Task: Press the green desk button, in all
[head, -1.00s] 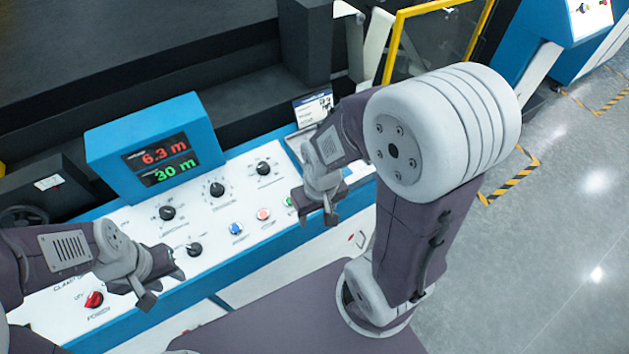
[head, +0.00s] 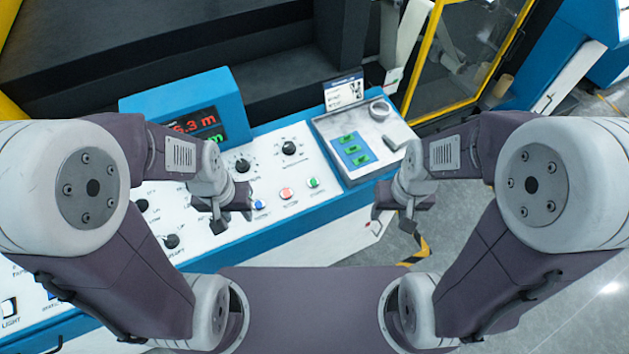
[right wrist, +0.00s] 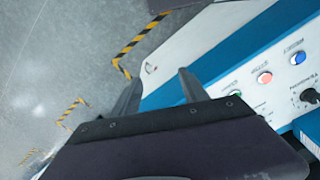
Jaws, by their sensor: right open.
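The green desk button (head: 312,183) sits on the white control panel (head: 300,215), at the right end of a row with a red button (head: 286,193) and a blue button (head: 260,204). In the right wrist view the green button (right wrist: 236,94) shows only in part, beside my gripper's edge. My left gripper (head: 232,220) is over the panel's front part, left of the blue button in the picture, and looks open and empty. My right gripper (head: 393,218) is open and empty, right of the green button and apart from it, near the panel's right front edge.
A blue display box (head: 185,102) with red and green digits stands behind the panel, partly hidden by my left arm. Black knobs (head: 289,148) lie behind the buttons. A grey tray (head: 335,125) holds green-marked blue items (head: 352,149). A yellow-framed guard (head: 425,60) stands at the back right.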

